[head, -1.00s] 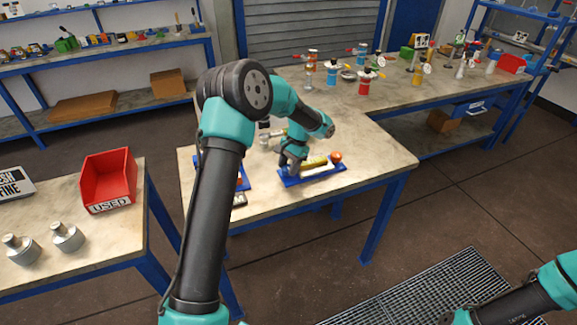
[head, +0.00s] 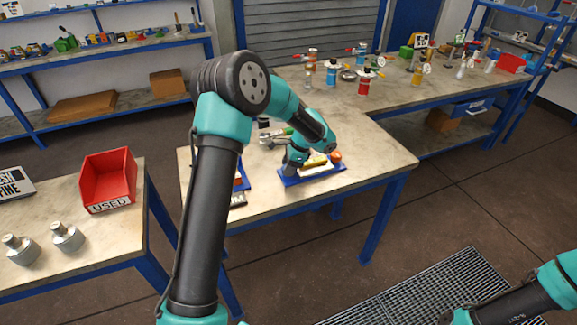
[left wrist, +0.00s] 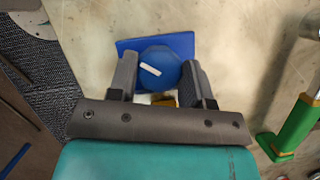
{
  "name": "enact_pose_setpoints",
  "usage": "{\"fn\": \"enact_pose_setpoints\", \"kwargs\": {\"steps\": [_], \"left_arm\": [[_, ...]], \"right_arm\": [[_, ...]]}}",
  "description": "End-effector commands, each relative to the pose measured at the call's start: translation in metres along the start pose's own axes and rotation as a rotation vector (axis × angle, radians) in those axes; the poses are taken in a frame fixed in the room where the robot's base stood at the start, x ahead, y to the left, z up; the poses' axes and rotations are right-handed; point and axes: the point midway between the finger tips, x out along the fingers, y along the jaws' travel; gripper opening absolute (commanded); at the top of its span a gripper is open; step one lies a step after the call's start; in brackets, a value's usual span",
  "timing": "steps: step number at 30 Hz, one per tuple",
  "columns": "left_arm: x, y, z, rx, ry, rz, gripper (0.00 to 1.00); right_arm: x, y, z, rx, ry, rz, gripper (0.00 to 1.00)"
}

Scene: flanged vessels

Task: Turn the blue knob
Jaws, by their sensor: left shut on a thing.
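The blue knob (left wrist: 157,68) shows in the left wrist view as a faceted blue disc with a short white mark pointing up-left to down-right. It sits over a blue base plate (left wrist: 181,42). My left gripper (left wrist: 158,75) has one finger on each side of the knob and is shut on it. In the head view my left gripper (head: 289,168) is low at the left end of the blue base plate (head: 313,177), hiding the knob. A yellow part (head: 315,161) and an orange knob (head: 335,156) are to its right. My right gripper is out of view.
Another blue-based fixture (head: 242,178) stands just left, partly behind my arm. A red bin (head: 108,180) is on the left table. The worktop right of the base plate is clear.

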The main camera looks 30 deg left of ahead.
Motion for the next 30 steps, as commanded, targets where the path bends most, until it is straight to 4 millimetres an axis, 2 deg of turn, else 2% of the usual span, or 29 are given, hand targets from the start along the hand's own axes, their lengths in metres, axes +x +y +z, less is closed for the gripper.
{"fn": "enact_pose_setpoints", "kwargs": {"steps": [12, 27, 28, 30], "left_arm": [[-0.0013, 0.0000, 0.0004, 0.199, 0.001, -0.086, 0.22], [-0.0012, 0.0000, 0.0002, 0.219, 0.001, -0.094, 0.22], [-0.0012, 0.0000, 0.0002, 0.219, 0.001, -0.094, 0.48], [-0.0011, 0.0000, 0.0002, 0.219, 0.001, -0.094, 0.54]], "right_arm": [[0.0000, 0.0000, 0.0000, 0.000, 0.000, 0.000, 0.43], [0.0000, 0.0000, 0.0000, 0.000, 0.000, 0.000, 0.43], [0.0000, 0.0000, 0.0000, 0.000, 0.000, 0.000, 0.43], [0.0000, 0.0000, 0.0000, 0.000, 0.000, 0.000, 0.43]]}}
